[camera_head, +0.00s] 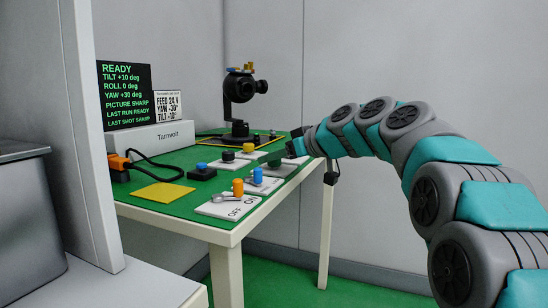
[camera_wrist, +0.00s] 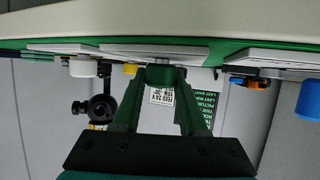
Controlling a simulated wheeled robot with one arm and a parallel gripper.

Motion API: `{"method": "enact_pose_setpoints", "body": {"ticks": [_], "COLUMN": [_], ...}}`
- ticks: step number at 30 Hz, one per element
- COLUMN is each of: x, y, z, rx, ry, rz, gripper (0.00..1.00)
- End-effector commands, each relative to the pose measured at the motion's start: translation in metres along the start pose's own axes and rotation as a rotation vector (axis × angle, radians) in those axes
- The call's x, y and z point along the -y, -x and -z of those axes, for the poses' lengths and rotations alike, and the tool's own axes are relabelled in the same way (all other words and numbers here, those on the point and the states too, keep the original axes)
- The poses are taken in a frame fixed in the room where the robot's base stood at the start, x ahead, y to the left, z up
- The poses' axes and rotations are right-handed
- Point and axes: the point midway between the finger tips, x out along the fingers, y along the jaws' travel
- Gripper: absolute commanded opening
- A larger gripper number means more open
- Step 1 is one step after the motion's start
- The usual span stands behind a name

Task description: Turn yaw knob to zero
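The display (camera_head: 124,95) reads READY, tilt +10 deg, roll 0 deg, yaw +30 deg. The gimbal camera (camera_head: 240,88) stands at the back of the table. My gripper (camera_head: 280,157) is at the row of knobs on the table's right side. In the head view that knob is hidden by my gripper, and no knob label is readable.
A placard (camera_head: 167,104) reads FEED 24 V, YAW -30°, TILT -10°. A yellow sheet (camera_head: 163,193) lies at front left.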

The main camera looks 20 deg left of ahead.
Motion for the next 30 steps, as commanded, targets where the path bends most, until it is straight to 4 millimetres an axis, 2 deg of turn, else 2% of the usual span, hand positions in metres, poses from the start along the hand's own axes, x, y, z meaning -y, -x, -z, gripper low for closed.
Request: {"method": "enact_pose_setpoints", "body": {"ticks": [1, 10, 22, 30], "x": [-0.0001, -0.0001, -0.0006, -0.0008], "y": [0.0001, 0.0001, -0.0005, -0.0011], "z": [0.0, 0.0001, -0.0005, -0.0008], "rx": [0.0, 0.0, -0.001, -0.003], "ry": [0.0, 0.0, 0.008, 0.046], "rz": [0.0, 0.0, 0.017, 0.106], "gripper": [0.34, 0.0, 0.0, 0.0]}}
